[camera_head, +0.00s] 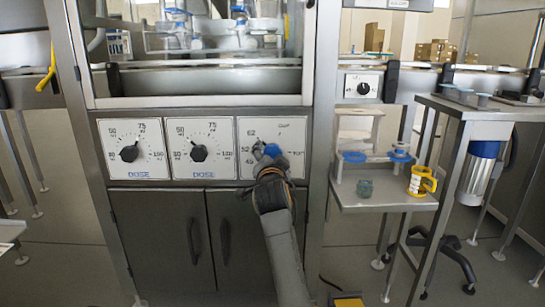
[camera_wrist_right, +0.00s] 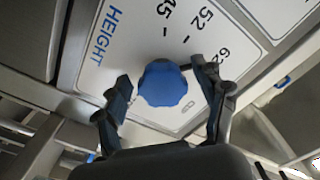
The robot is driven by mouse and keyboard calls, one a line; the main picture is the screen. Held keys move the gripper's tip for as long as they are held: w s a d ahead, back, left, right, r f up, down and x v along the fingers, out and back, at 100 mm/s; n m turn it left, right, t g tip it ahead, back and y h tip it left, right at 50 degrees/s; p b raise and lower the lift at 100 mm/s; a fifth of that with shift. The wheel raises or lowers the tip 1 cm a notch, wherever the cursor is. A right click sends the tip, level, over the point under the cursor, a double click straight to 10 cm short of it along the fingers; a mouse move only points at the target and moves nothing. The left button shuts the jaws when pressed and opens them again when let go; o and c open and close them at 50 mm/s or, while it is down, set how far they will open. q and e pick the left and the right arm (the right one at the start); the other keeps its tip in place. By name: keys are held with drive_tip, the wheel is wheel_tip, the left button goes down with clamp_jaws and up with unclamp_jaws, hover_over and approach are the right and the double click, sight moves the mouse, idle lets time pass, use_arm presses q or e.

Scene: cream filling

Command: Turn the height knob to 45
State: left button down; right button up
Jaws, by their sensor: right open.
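The height knob (camera_head: 272,150) is blue and sits on the rightmost white dial panel (camera_head: 292,130) of the machine. In the right wrist view the knob (camera_wrist_right: 163,88) is in the middle, beside the word HEIGHT and the marks 45, 52 and 62. My right gripper (camera_head: 265,160) is at the knob and covers part of the dial in the head view. In the right wrist view its two fingers (camera_wrist_right: 161,74) are open, one on each side of the knob, with visible gaps. My left gripper is not in view.
Two dose dials with black knobs (camera_head: 129,153) (camera_head: 198,153) are to the left on the same panel. Cabinet doors (camera_head: 155,235) are below. A side shelf (camera_head: 385,198) at right holds a yellow cup (camera_head: 420,184) and small blue parts. A steel table stands further right.

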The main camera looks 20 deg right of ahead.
drive_tip(key=c, duration=1.2)
drive_tip(key=shift+o, duration=0.2)
drive_tip(key=shift+r, duration=0.1)
